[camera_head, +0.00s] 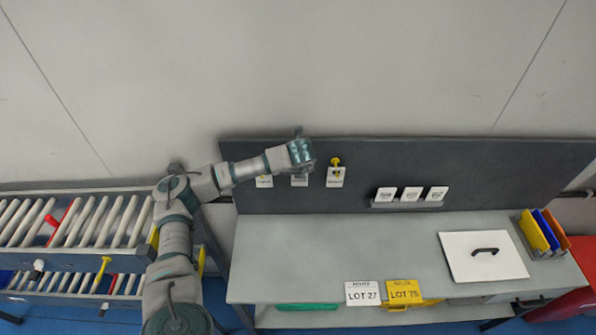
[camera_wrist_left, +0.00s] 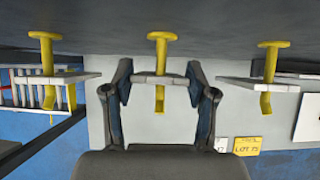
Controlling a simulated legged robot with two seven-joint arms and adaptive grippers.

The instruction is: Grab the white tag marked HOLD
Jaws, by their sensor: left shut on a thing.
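Three white tags hang on yellow pegs on the dark back panel: a left tag (camera_head: 264,182), a middle tag (camera_head: 299,181) and a right tag (camera_head: 335,178). Their print is too small to read, so I cannot tell which is marked HOLD. My left gripper (camera_head: 303,154) is at the middle tag and covers its peg in the head view. In the left wrist view, the fingers are shut on the middle tag (camera_wrist_left: 157,80), which is still around its yellow peg (camera_wrist_left: 161,37). The left tag (camera_wrist_left: 50,78) and right tag (camera_wrist_left: 258,84) hang clear of the fingers. My right gripper is not in view.
A small ledge (camera_head: 408,206) on the panel holds three white cards. The grey bench (camera_head: 300,250) below carries a white lid (camera_head: 484,257) with a black handle and bins at the right. A roller conveyor (camera_head: 85,222) stands at the left. The bench's middle is clear.

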